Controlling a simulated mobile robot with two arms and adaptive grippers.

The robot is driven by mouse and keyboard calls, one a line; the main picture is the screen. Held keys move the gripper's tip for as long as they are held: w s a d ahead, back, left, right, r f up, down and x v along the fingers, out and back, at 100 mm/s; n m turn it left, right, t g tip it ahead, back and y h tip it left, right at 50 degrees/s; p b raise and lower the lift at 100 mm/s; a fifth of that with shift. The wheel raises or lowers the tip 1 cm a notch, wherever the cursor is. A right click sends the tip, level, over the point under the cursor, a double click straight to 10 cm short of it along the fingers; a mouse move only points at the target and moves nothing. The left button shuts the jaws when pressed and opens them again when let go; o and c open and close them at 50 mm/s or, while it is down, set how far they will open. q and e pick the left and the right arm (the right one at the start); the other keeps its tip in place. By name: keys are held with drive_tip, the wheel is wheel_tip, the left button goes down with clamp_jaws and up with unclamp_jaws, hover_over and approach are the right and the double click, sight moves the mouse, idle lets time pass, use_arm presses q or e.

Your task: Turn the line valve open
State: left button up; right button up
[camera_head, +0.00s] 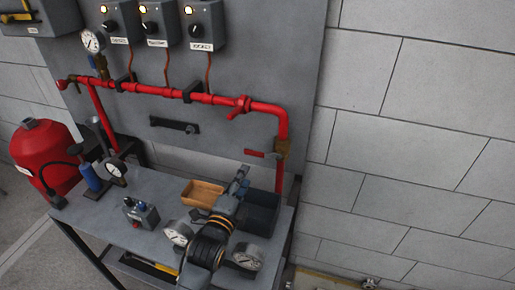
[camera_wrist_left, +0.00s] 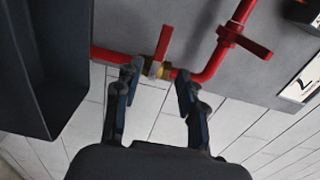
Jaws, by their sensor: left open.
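A brass valve (camera_head: 283,147) sits on the vertical red pipe at the right of the panel. Its red lever (camera_head: 254,153) sticks out to the left, across the pipe. In the left wrist view the brass body (camera_wrist_left: 153,69) and the red lever (camera_wrist_left: 164,42) show just beyond the fingertips. My left gripper (camera_wrist_left: 157,77) is open and empty, one finger on each side of the brass body in that view; contact cannot be told. In the head view the left gripper (camera_head: 239,183) is below and left of the valve, over the bench. My right gripper is not in view.
Another red-handled valve (camera_head: 240,105) is on the upper pipe. A dark bin (camera_head: 263,222) and a wooden tray (camera_head: 203,193) stand on the grey bench (camera_head: 160,190) near my left arm. Gauges flank the arm. A red tank (camera_head: 45,160) is at left.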

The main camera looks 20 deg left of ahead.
sight(252, 153)
use_arm(q)
drive_tip(key=w, duration=0.4)
drive_tip(key=w+p, duration=0.1)
drive_tip(key=w, duration=0.1)
drive_tip(key=shift+a+r, duration=0.35)
drive_tip(key=shift+a, duration=0.05)
drive_tip(key=w, duration=0.5)
drive_tip(key=shift+f, duration=0.1)
drive_tip(key=shift+w+f, duration=0.1)
drive_tip(key=shift+w, duration=0.05)
drive_tip(key=shift+c, duration=0.2)
clamp_jaws()
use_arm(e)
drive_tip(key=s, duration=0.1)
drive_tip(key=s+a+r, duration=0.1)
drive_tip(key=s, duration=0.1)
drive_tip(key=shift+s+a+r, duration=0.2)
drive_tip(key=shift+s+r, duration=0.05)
